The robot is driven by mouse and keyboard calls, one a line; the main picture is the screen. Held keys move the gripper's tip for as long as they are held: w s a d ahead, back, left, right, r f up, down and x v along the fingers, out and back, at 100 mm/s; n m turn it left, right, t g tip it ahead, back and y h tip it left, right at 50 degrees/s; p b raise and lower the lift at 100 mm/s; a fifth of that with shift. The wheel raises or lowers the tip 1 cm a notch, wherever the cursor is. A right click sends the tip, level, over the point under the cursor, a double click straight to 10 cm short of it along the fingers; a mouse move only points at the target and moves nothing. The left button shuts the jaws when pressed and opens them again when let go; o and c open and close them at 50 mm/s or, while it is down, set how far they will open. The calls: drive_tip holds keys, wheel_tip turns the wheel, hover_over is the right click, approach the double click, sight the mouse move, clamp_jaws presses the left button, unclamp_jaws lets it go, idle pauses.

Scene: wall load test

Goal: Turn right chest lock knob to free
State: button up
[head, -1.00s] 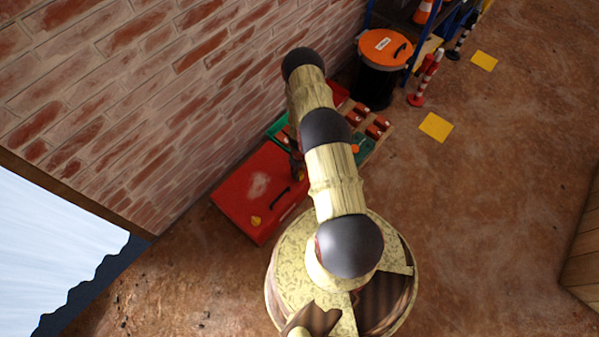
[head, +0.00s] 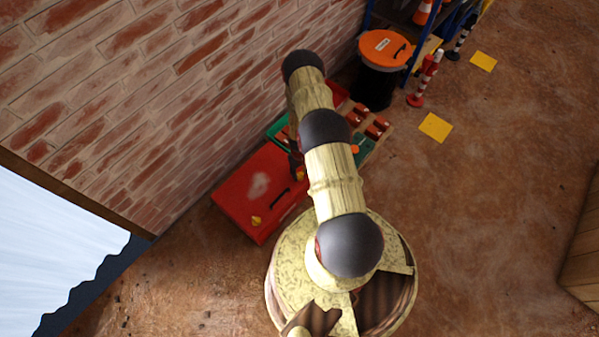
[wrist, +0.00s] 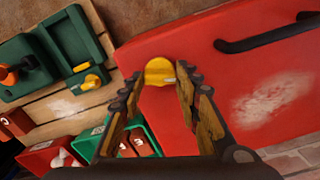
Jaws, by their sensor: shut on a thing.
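The red chest (head: 240,190) lies by the brick wall in the head view, with a black handle (head: 279,198) on its lid. A yellow knob (head: 256,221) shows at its near left corner. In the wrist view the chest (wrist: 225,90) fills the right side. A yellow lock knob (wrist: 160,70) sits near the chest's edge, between the fingertips of my gripper (wrist: 160,78). My gripper is shut on this knob.
A green case (wrist: 55,55) with a yellow latch lies on a wooden board beside the chest. Red and green bins (wrist: 128,138) stand near it. A black drum with an orange lid (head: 385,45) and a red-white post (head: 425,80) stand beyond. Floor to the right is open.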

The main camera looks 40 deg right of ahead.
sight(300, 174)
drive_tip(key=m, duration=1.4)
drive_tip(key=shift+m, duration=0.4)
drive_tip(key=o, duration=1.1)
drive_tip(key=shift+o, duration=0.3)
drive_tip(key=shift+r, duration=3.75)
